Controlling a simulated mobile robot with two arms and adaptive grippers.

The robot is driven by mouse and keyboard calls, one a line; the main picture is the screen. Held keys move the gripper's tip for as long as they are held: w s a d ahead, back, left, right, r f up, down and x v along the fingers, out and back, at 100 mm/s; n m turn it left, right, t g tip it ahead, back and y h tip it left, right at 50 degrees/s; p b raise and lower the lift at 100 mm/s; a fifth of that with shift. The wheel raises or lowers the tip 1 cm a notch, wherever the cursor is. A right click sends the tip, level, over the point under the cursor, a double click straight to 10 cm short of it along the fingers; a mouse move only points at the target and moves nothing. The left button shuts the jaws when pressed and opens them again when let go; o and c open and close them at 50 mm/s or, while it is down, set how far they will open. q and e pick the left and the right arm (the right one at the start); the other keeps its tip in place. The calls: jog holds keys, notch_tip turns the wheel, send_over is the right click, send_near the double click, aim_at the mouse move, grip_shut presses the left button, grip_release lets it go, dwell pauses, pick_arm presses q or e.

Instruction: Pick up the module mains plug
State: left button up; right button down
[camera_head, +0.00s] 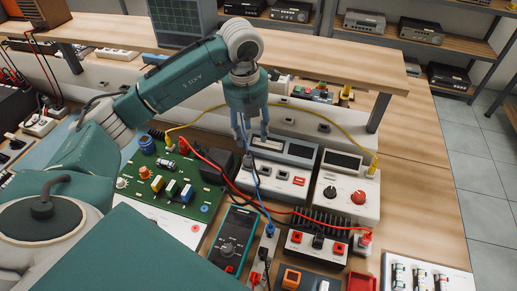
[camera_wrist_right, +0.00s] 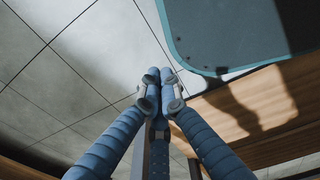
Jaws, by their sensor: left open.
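My left gripper (camera_head: 253,143) is open, pointing down over the grey instrument with a display (camera_head: 287,150). A finned black module (camera_head: 318,229) with red and black terminals stands in front of that instrument. A narrow white power strip (camera_head: 264,246) lies left of the module, with dark and blue plugs and leads at it. I cannot tell for sure which of these is the module mains plug. My right gripper (camera_wrist_right: 160,78) shows only in the wrist view, tips together, over floor tiles, with nothing visible between them.
A green circuit board (camera_head: 172,183) and a dark multimeter (camera_head: 233,240) lie left of the strip. A white supply with a red knob (camera_head: 350,190) stands right. Red, blue and yellow leads cross the bench. A raised wooden shelf (camera_head: 330,68) runs behind.

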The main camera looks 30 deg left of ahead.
pick_arm(q)
jog(key=p, duration=0.1)
send_over(248, 157)
jog(key=f, duration=0.4)
jog(key=shift+s+d+f, duration=0.15)
jog(key=shift+s+d, duration=0.1)
jog(key=shift+d, duration=0.15)
jog(key=shift+w+f, duration=0.1)
jog(key=shift+f, duration=0.2)
jog(key=f+p, duration=0.1)
jog(key=f, duration=0.2)
jog(key=f+p, duration=0.1)
jog(key=shift+a+f+p, duration=0.15)
jog(key=shift+a+p, duration=0.2)
jog(key=shift+f, duration=0.5)
pick_arm(e)
jog(key=r, duration=0.4)
jog(key=shift+s+a, duration=0.2)
jog(key=shift+s, duration=0.1)
pick_arm(q)
grip_shut()
pick_arm(e)
jog(key=shift+s+f, duration=0.1)
jog(key=shift+s, duration=0.05)
